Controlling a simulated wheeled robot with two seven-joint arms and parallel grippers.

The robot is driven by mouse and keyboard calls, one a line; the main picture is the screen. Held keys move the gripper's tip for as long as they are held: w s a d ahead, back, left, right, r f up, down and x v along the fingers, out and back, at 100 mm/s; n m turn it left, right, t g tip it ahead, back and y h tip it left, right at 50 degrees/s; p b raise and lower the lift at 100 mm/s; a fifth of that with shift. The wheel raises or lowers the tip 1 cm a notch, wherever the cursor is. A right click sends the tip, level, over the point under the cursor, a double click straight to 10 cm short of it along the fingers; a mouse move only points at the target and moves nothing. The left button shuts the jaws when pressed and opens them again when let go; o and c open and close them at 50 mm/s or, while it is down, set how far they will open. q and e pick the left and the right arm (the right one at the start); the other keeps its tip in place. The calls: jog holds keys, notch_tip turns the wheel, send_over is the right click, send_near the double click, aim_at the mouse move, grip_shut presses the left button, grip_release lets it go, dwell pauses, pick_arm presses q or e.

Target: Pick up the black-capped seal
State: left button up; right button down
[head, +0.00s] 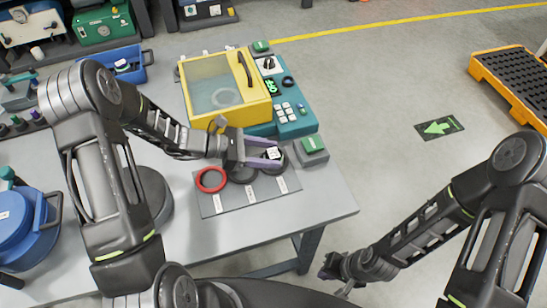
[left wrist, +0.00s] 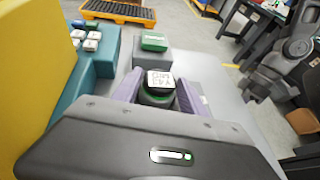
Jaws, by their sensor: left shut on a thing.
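My left gripper (head: 277,157) reaches over the grey labelled mat (head: 215,205) with its purple fingers. The fingers are shut on a small dark seal (head: 272,153) with a white marked label on top. In the left wrist view the seal (left wrist: 161,80) stands upright between the fingers, with a dark, partly green body below the label. The fingers hide its sides, and I cannot tell whether it touches the surface below. My right gripper (head: 332,268) hangs low at the right, away from the table; its fingers are too unclear to judge.
Behind stands a teal tester with a yellow lidded chamber (head: 205,95). A green button on a grey block (head: 312,144) is close to my left fingertips. The table's front right is clear.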

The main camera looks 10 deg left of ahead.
aim_at(269, 153)
pick_arm(q)
grip_shut()
jog(key=shift+r, duration=0.1)
dwell(0.3)
notch_tip(269, 153, up, 10)
jog(key=shift+f+b, duration=0.1)
jog(key=shift+b, duration=0.25)
dwell(0.6)
